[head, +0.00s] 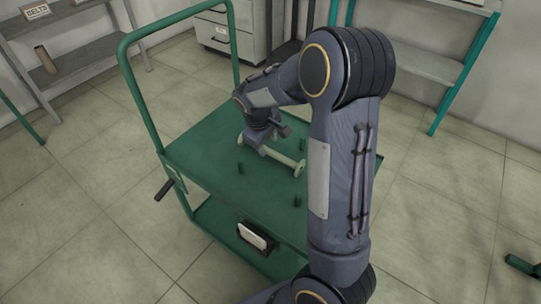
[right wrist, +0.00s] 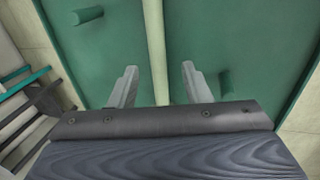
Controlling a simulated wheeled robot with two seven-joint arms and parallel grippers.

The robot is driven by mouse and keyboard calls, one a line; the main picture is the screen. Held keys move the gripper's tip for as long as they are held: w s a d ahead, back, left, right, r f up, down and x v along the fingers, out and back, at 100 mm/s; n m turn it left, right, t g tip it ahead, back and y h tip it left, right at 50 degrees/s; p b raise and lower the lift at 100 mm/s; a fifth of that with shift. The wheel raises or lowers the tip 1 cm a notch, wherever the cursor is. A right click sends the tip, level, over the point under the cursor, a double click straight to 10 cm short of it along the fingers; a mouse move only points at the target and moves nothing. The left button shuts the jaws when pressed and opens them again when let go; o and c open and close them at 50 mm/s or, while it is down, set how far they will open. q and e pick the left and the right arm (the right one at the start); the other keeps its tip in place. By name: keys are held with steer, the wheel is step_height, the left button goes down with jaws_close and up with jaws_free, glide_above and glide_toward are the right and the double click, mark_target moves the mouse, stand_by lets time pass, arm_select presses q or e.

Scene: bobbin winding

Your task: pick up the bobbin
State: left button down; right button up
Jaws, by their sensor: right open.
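The bobbin (head: 286,161), a pale cream spool with a flange at each end, lies on its side on the green cart's top (head: 215,150). In the right wrist view its pale shaft (right wrist: 155,42) runs up the picture between my two fingers. My right gripper (head: 270,143) is open over the middle of the bobbin and hides part of it in the head view. In the right wrist view the gripper (right wrist: 158,78) has one finger on each side of the shaft, with gaps. Whether the fingertips reach down beside the shaft is hard to tell. My left gripper is not in view.
Short green pegs (head: 297,201) stand up from the cart top around the bobbin. The cart has a tall green handle (head: 136,92) at the left and a lower shelf holding a dark box (head: 256,238). Grey shelves (head: 70,72) stand behind. The floor at left is clear.

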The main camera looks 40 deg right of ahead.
mark_target(271, 151)
steer(key=b+x, duration=0.1)
steer(key=x, duration=0.4)
steer(key=shift+w+d+f+b, duration=0.1)
steer(key=shift+d+f+b, duration=0.15)
steer(key=shift+b, duration=0.05)
steer(key=shift+r, duration=0.1)
jaws_close()
